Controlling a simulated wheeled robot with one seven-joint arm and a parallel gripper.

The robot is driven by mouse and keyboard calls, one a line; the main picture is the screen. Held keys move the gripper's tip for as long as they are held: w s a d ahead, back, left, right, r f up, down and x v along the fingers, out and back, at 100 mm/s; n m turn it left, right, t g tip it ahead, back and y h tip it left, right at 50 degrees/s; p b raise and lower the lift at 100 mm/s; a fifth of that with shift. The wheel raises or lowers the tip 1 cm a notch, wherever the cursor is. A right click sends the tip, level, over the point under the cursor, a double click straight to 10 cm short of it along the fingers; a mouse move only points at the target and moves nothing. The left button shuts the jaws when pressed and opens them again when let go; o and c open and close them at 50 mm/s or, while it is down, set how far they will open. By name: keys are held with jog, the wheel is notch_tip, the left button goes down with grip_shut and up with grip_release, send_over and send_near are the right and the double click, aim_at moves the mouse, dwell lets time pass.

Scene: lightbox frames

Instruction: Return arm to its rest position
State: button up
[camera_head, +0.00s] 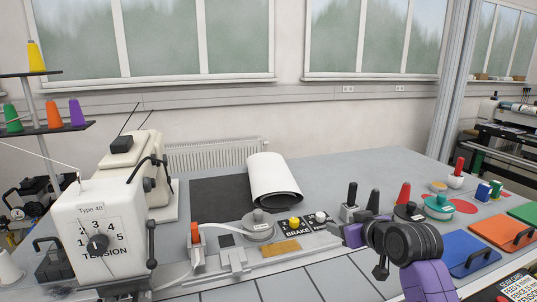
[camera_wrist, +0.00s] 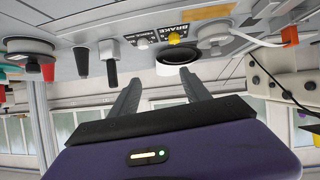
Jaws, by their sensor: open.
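My gripper (camera_head: 345,234) is at the end of my purple and black arm, over the right half of the grey worktable (camera_head: 330,165). In the wrist view, which is upside down, its two dark fingers stand apart with my gripper (camera_wrist: 160,80) open and nothing held between them. In the head view the fingertips lie just right of the BRAKE panel (camera_head: 296,231). I cannot tell their exact height above the table.
A white machine marked TENSION (camera_head: 97,240) stands at left. A white roll (camera_head: 273,178) lies at the back. Black knobs (camera_head: 373,200), a red cone (camera_head: 403,194) and a teal-topped pot (camera_head: 438,205) are close by. Blue (camera_head: 470,256) and orange (camera_head: 503,232) handled plates are at right.

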jog(key=s+f+m+t+h, duration=0.1)
jog(key=s+f, duration=0.2)
jog(key=s, duration=1.6)
jog(key=s+f+m+h, duration=0.1)
jog(key=s+f, duration=0.2)
jog(key=s, duration=1.7)
jog(key=s+f+m+t, duration=0.1)
jog(key=s+f, duration=0.2)
jog(key=s, duration=1.7)
jog(key=shift+f+m+t+h, duration=0.3)
jog(key=shift+f+m+h, duration=0.05)
jog(key=shift+m+h, duration=0.05)
jog(key=shift+a, duration=0.1)
